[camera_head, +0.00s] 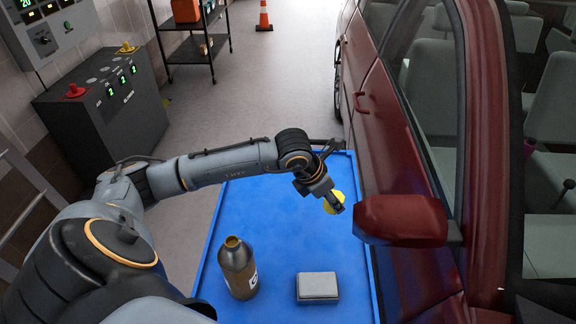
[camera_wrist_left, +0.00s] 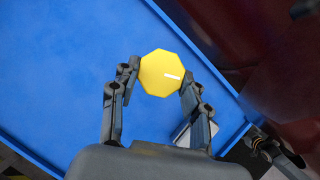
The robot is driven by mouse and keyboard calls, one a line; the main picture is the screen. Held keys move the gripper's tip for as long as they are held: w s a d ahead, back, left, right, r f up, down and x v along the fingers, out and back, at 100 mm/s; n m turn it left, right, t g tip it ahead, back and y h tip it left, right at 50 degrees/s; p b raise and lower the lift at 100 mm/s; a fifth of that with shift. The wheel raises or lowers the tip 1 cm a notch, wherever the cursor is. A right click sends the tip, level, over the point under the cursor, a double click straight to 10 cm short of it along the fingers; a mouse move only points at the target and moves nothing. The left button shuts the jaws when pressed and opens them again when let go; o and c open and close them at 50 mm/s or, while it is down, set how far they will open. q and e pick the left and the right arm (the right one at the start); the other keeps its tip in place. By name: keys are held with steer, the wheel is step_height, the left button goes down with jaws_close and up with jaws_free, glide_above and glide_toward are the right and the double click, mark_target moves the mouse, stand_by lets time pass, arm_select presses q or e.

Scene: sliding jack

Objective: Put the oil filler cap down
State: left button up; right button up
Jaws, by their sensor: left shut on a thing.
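The yellow oil filler cap (camera_wrist_left: 158,74) is held between the fingertips of my left gripper (camera_wrist_left: 159,80) in the left wrist view. It has a faceted edge and a short white mark on its face. In the head view my left gripper (camera_head: 335,203) holds the cap (camera_head: 331,199) over the right side of the blue table (camera_head: 265,205), close to the car's mirror. How high the cap is above the table is hard to tell.
A brown oil bottle (camera_head: 238,268) with an open top and a grey box (camera_head: 317,287) stand at the table's near end. The red car (camera_head: 400,130) and its mirror (camera_head: 402,221) border the table's right edge. The table's middle is clear.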

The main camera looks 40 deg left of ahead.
arm_select(q)
steer(key=s+d+f+m, duration=0.1)
steer(key=s+d, duration=0.1)
steer(key=p, duration=0.2)
glide_above(326, 240)
steer(key=shift+h, duration=0.3)
step_height(326, 240, down, 5)
steer(key=shift+f, duration=0.2)
step_height(326, 240, down, 4)
steer(key=shift+d+r, duration=0.1)
steer(key=shift+f, duration=0.25)
steer(key=o, duration=1.4)
steer(key=shift+r, duration=0.1)
